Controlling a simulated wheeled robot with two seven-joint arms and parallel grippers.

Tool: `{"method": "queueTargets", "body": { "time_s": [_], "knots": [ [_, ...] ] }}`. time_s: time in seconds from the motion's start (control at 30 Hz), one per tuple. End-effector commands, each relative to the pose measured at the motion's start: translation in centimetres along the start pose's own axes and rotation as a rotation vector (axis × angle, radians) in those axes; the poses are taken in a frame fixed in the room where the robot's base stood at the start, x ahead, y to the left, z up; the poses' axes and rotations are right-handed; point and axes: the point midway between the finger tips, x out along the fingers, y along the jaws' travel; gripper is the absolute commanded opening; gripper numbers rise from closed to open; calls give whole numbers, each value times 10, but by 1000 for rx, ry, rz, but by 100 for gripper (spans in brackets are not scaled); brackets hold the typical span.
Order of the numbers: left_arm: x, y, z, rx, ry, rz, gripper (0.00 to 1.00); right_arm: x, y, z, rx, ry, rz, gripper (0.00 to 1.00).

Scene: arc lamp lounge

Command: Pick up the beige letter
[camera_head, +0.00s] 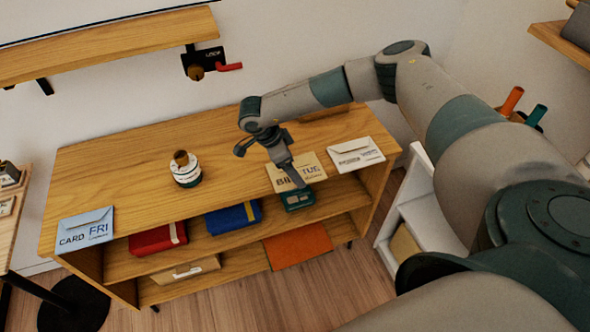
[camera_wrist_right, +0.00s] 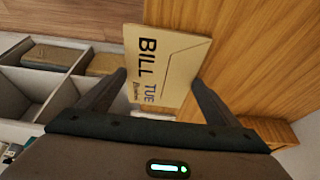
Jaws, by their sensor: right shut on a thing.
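The beige letter (camera_head: 312,166), marked BILL and TUE, is at the front right of the wooden shelf unit's top (camera_head: 120,170). My right gripper (camera_head: 297,178) reaches down over it and partly covers its lettering. In the right wrist view the letter (camera_wrist_right: 172,58) lies between the two fingers of my right gripper (camera_wrist_right: 158,80), one finger at each side edge. The gripper is shut on it. I cannot tell whether the letter is clear of the wood. My left gripper is not in view.
A white letter (camera_head: 355,153) lies just right of the beige one, and a blue letter (camera_head: 86,230) marked CARD FRI at the front left. Red (camera_head: 155,239) and blue (camera_head: 232,217) items sit on the shelf below.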

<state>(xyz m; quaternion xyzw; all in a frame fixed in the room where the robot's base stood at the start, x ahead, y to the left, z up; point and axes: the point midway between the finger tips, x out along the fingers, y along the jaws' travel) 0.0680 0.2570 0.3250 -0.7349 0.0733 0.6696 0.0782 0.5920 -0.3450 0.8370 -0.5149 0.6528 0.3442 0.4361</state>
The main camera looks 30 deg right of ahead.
Motion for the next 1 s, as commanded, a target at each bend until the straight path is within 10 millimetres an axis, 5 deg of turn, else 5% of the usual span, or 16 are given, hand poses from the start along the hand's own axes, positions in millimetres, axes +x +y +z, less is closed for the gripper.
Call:
{"method": "queueTargets", "body": {
  "time_s": [0.27,0.53,0.7,1.0],
  "knots": [
    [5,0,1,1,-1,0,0,-6,0,-3,1,0,0,63],
    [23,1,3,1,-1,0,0,-37,-1,-15,1,-3,-4,63],
    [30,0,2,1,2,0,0,-43,21,-39,1,-1,-1,63],
    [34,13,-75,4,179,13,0,-59,61,-83,1,-1,-1,63]
  ]
}}
